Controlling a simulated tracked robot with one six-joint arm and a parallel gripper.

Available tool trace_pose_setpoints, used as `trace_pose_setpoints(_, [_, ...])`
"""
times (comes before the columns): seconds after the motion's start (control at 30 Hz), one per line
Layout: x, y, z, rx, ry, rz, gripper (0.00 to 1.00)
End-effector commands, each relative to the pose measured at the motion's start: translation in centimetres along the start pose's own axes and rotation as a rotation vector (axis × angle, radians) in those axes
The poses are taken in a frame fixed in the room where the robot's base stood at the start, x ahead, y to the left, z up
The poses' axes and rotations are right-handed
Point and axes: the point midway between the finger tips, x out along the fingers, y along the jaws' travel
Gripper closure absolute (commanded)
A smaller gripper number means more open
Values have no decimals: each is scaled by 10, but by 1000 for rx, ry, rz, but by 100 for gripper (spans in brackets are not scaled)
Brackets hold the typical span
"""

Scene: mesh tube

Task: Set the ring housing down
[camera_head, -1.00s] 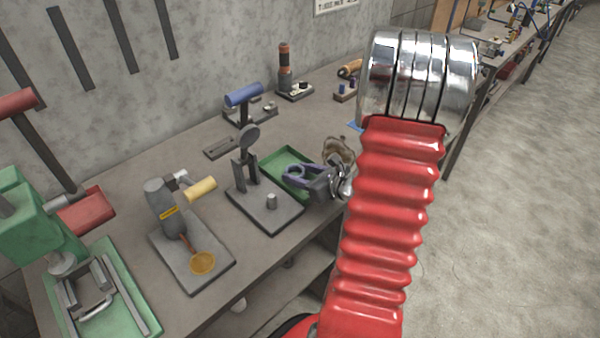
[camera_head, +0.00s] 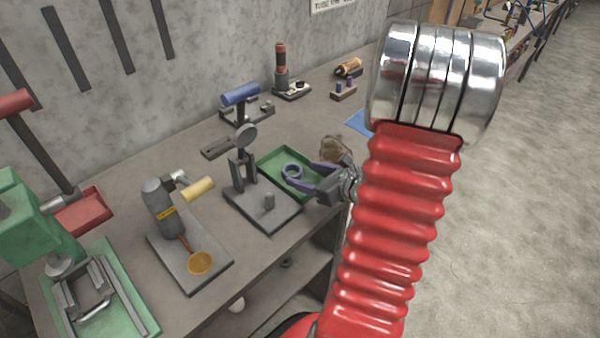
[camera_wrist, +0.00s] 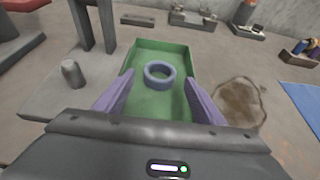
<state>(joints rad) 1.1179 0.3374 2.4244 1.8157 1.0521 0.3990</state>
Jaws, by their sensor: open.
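The ring housing is a small purple-grey ring (camera_wrist: 159,73). It lies flat on the floor of the green tray (camera_wrist: 144,46), and it also shows in the head view (camera_head: 292,171). My gripper (camera_wrist: 158,88) is open, its two purple fingers apart on either side, with the ring between and just beyond the tips. In the head view my gripper (camera_head: 313,178) reaches over the tray's right side from the right. The ring appears clear of both fingers. The tray's near edge is hidden by my gripper body in the wrist view.
A grey fixture plate with a post and peg (camera_head: 269,202) stands left of the tray. The bench's front edge is close.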

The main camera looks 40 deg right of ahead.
Motion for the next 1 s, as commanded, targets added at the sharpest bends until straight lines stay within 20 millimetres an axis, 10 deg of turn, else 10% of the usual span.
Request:
trace_pose_setpoints(0.5, [-68, -1, 0, 0, 0, -3, 37])
trace_pose_setpoints(1.0, [-78, 0, 0, 1, 1, -1, 37])
